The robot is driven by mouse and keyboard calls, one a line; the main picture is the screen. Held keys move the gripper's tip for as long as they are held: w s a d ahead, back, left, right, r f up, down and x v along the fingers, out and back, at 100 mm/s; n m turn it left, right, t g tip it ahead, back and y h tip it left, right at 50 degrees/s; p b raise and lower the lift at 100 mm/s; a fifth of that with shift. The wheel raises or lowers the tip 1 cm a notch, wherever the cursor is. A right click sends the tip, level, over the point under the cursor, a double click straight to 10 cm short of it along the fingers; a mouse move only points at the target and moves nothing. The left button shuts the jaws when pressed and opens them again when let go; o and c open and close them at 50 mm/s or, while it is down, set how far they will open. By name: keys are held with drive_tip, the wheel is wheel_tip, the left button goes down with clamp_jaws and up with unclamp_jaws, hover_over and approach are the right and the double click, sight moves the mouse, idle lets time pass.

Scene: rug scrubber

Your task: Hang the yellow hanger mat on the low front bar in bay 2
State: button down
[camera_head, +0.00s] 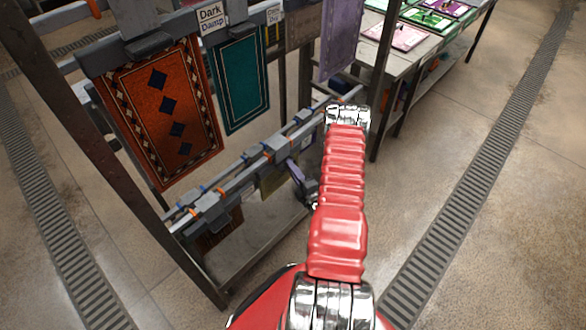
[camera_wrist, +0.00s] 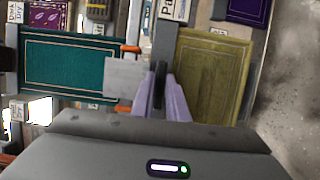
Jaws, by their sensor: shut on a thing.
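The yellow hanger mat (camera_wrist: 208,75) shows in the wrist view, right of my gripper's purple fingers, with its grey hanger (camera_wrist: 165,35) along its left edge. My gripper (camera_wrist: 162,85) is shut on that hanger. In the head view my gripper (camera_head: 292,168) is at the low front bar (camera_head: 235,183), and a part of the yellow mat (camera_head: 272,181) shows just below the bar. The rest of the mat is hidden behind the bar and its grey clamps. I cannot tell whether the hanger rests on the bar.
An orange patterned rug (camera_head: 165,110) and a teal rug (camera_head: 241,82) hang from the upper rail. The teal rug also shows in the wrist view (camera_wrist: 75,62). A rack post (camera_head: 382,80) stands beyond my arm. A table with small mats (camera_head: 395,65) is behind. Floor at right is clear.

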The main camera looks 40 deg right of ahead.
drive_tip(key=shift+f, duration=0.85)
